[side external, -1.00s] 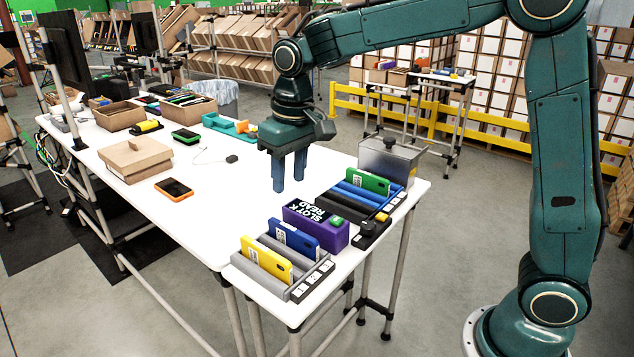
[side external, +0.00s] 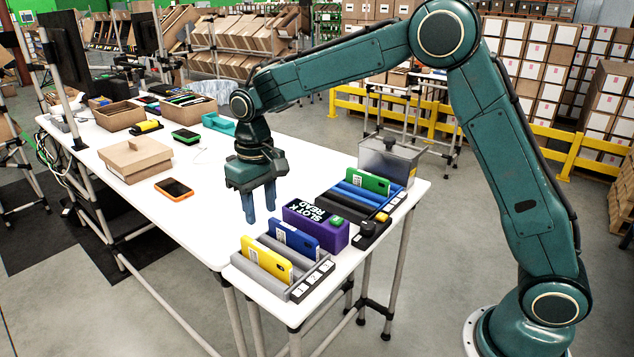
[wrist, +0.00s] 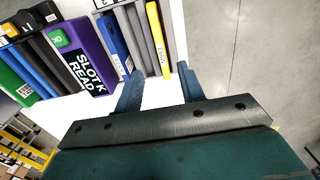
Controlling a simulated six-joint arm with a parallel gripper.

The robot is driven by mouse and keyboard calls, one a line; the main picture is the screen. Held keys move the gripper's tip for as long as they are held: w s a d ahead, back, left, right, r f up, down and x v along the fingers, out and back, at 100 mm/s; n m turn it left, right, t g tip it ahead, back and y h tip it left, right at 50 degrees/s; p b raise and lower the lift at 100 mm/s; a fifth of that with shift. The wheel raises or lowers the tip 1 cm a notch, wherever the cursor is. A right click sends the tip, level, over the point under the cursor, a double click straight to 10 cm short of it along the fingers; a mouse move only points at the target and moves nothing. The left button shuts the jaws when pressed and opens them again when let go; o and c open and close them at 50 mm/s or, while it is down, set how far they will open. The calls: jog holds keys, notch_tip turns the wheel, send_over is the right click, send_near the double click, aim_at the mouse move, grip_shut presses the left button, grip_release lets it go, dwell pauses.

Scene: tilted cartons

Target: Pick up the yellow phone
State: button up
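The yellow phone (side external: 266,260) stands tilted in a slot of the grey rack (side external: 300,291) at the table's near end. In the wrist view the yellow phone (wrist: 158,38) shows edge-on, ahead of and between the two fingers. My gripper (side external: 261,219) is open and empty, with its blue fingers pointing down. It is above the table, behind the grey rack and left of the purple box, apart from the phone. In the wrist view my gripper (wrist: 161,85) has its fingers spread wide.
A blue phone (side external: 295,239) stands in the same rack. The purple "SLOT K READ" box (side external: 316,228) is behind it, then another rack with a green phone (side external: 369,181). An orange-edged phone (side external: 173,189) lies flat at left. The table's middle is clear.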

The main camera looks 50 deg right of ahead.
aim_at(264, 248)
notch_tip(264, 248, down, 7)
jog(key=shift+r, duration=0.2)
jog(key=shift+w+f, duration=0.15)
jog(key=shift+f, duration=2.45)
grip_shut()
